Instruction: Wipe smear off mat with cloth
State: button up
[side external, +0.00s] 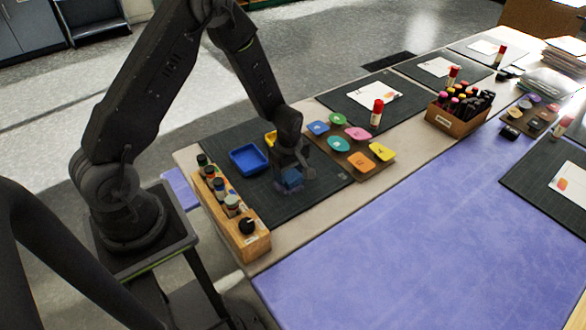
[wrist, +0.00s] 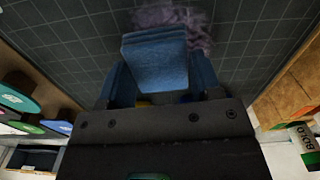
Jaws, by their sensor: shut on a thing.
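My gripper (side external: 291,170) is low over the dark gridded mat (side external: 300,203) nearest the arm. It is shut on a folded blue cloth (side external: 291,183). In the wrist view the cloth (wrist: 155,62) sits between the fingers of my gripper (wrist: 160,80). A pale purple smear (wrist: 180,17) spreads on the mat just beyond the cloth, at the top of that view. The cloth hides part of the smear. I cannot tell whether the cloth touches the mat.
A wooden rack of bottles (side external: 233,212) stands along the left edge. A board of coloured pieces (side external: 345,150) lies to the right. The purple table covering (side external: 400,240) in front is clear.

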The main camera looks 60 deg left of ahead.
aim_at(269, 185)
jog(key=shift+s, duration=2.65)
jog(key=shift+s+a, duration=0.2)
jog(key=shift+a, duration=0.55)
jog(key=shift+w+a, duration=0.1)
jog(key=shift+w, duration=5.55)
jog(key=shift+r, duration=0.1)
jog(key=shift+r, duration=2.4)
